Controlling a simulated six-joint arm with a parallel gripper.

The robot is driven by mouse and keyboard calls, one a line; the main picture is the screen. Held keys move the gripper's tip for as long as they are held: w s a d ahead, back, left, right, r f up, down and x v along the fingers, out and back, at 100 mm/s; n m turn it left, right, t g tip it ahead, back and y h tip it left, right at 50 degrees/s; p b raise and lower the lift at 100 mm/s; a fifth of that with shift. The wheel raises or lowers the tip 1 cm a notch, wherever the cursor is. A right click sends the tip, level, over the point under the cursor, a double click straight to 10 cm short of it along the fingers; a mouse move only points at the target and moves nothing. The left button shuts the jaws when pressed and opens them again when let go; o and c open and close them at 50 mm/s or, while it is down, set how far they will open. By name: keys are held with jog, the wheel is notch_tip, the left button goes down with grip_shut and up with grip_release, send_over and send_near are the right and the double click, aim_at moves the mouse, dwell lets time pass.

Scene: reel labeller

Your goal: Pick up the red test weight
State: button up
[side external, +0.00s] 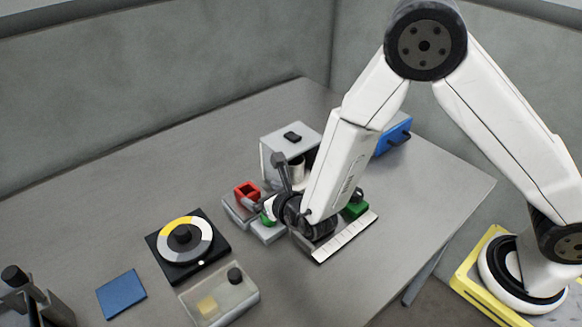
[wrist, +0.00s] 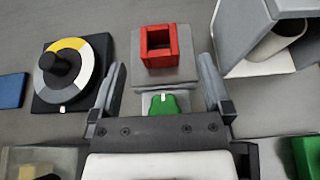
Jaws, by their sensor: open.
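The red test weight (wrist: 159,47) looks like a square block with a hollow top. It sits upright on a grey square platform (wrist: 183,76). In the side external view the red weight (side external: 246,191) shows just left of my gripper, on the same platform (side external: 232,212). My gripper (wrist: 160,84) is open and empty. In the wrist view its two fingers point toward the platform, one on each side, and the red weight lies ahead, between their lines and beyond the tips. A green knob (wrist: 163,104) with a white mark shows between the fingers, in front of the platform.
A black-based dial (wrist: 67,68) with a yellow, white and grey ring stands left. A blue pad (side external: 121,294) and a clear-lidded box (side external: 222,295) lie nearby. A grey open housing (wrist: 262,40) with a white roll stands close right. A green block (side external: 355,208) and white strip (side external: 345,238) lie right.

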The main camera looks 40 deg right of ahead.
aim_at(244, 187)
jog(key=shift+x, duration=1.35)
jog(key=shift+f, duration=0.1)
jog(key=shift+x, duration=2.55)
jog(key=shift+a+f, duration=0.1)
jog(key=shift+f, duration=0.05)
grip_shut()
